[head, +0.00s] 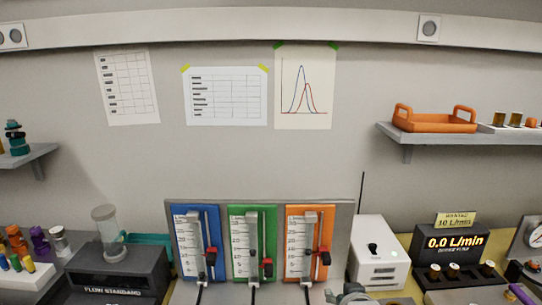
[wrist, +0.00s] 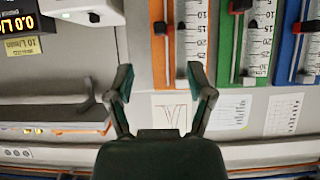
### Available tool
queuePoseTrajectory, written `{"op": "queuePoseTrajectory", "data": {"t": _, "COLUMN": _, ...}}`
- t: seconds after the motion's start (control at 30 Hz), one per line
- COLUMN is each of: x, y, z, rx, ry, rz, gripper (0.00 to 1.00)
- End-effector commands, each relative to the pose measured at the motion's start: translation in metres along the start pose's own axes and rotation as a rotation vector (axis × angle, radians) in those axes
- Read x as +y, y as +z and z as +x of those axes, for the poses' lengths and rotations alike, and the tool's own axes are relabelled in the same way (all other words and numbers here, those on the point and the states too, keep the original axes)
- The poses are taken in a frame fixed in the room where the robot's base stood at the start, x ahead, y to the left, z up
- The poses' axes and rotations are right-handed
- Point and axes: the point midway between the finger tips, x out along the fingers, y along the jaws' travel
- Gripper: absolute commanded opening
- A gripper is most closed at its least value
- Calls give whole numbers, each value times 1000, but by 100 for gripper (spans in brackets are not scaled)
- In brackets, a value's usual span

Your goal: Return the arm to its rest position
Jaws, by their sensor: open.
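My gripper (wrist: 161,78) shows in the wrist view with its two dark green-tipped fingers spread apart and nothing between them. The wrist picture is upside down compared with the head view. Beyond the fingers are the grey wall and the lower-right orange scale panel (head: 308,243), which also shows in the wrist view (wrist: 158,50). A grey rounded part at the bottom edge of the head view looks like my arm; its fingers cannot be made out there.
Blue (head: 188,261) and green (head: 238,262) scale panels with red-handled sliders stand beside the orange one. A white box (head: 380,272) and a black meter reading 0.0 L/min (head: 455,243) stand right. A black flow standard (head: 118,270) stands left. A shelf (head: 450,139) holds an orange tray (head: 435,124).

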Motion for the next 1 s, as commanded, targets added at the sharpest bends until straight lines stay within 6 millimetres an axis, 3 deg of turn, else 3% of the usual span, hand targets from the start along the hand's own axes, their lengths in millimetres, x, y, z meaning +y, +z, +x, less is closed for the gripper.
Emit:
{"op": "queuePoseTrajectory", "data": {"t": 0.27, "x": 0, "y": 10, "z": -76, "rx": -233, "ry": 1, "rz": 0, "gripper": 69}}
{"op": "queuePoseTrajectory", "data": {"t": 0.5, "x": 0, "y": 35, "z": -150, "rx": -438, "ry": 1, "rz": 1, "gripper": 69}}
{"op": "queuePoseTrajectory", "data": {"t": 0.6, "x": 1, "y": 44, "z": -173, "rx": -499, "ry": 1, "rz": 1, "gripper": 69}}
{"op": "queuePoseTrajectory", "data": {"t": 0.73, "x": 1, "y": 51, "z": -186, "rx": -540, "ry": 2, "rz": 1, "gripper": 69}}
{"op": "queuePoseTrajectory", "data": {"t": 1.0, "x": 0, "y": 52, "z": -187, "rx": -546, "ry": 1, "rz": 1, "gripper": 69}}
